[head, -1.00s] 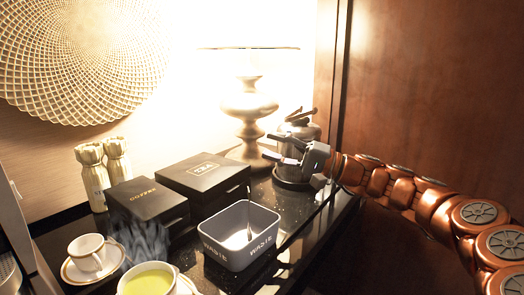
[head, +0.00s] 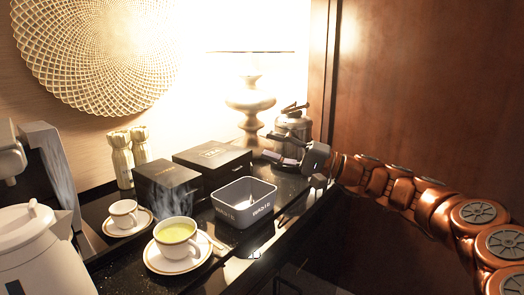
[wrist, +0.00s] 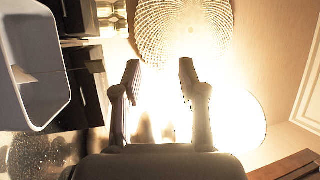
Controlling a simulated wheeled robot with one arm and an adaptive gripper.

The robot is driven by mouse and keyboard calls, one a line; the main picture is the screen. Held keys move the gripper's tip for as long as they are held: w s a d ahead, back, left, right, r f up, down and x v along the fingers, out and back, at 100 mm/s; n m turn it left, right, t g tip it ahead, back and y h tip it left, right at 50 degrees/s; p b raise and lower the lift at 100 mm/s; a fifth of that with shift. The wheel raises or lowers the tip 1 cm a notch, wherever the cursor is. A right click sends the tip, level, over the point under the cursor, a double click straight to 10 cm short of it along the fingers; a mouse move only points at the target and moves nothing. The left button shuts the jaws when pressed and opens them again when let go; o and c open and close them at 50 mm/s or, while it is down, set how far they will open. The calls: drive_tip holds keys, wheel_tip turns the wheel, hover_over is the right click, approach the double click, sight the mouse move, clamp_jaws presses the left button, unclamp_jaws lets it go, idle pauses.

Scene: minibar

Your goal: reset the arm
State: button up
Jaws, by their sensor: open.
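My gripper (head: 277,150) is at the right end of the black counter in the head view, in front of the metal kettle-like pot. It is open, with nothing between its fingers. My copper-coloured arm reaches in from the right. In the wrist view, the gripper's two fingers (wrist: 157,85) stand apart, with the bright lamp glow and the woven wall disc beyond them.
The grey waste bin (head: 244,226) stands left of my gripper, with black boxes (head: 212,157) behind it. A green-filled cup (head: 176,232), a small white cup (head: 123,212) and a white kettle (head: 40,255) stand further left. The lamp (head: 250,105) and pot (head: 293,124) are close to my gripper.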

drive_tip(key=s+a+r+n+g+h+p, duration=0.2)
drive_tip(key=s+a, duration=0.2)
drive_tip(key=s, duration=0.3)
drive_tip(key=s+a+r+n+g+h+p, duration=0.1)
drive_tip(key=s+a+n+g+p, duration=0.15)
drive_tip(key=s, duration=0.35)
drive_tip(key=s+a+f+g+h+p, duration=0.1)
drive_tip(key=s+f+h+p, duration=0.15)
drive_tip(key=s, duration=0.25)
drive_tip(key=s+a+f+h+p, duration=0.1)
drive_tip(key=s+h+p, duration=0.15)
drive_tip(key=s, duration=0.35)
drive_tip(key=s+d+f+m+h+p, duration=0.1)
drive_tip(key=s+d+f+h+p, duration=0.3)
drive_tip(key=s+d, duration=0.5)
drive_tip(key=s+d+f+m+h+p, duration=0.2)
drive_tip(key=s+d+f+h, duration=0.5)
drive_tip(key=d, duration=0.7)
drive_tip(key=shift+s+d+f+g+h+p, duration=0.4)
drive_tip(key=shift+s+h+p, duration=0.2)
drive_tip(key=shift+s+p, duration=0.4)
drive_tip(key=shift+s+a, duration=0.1)
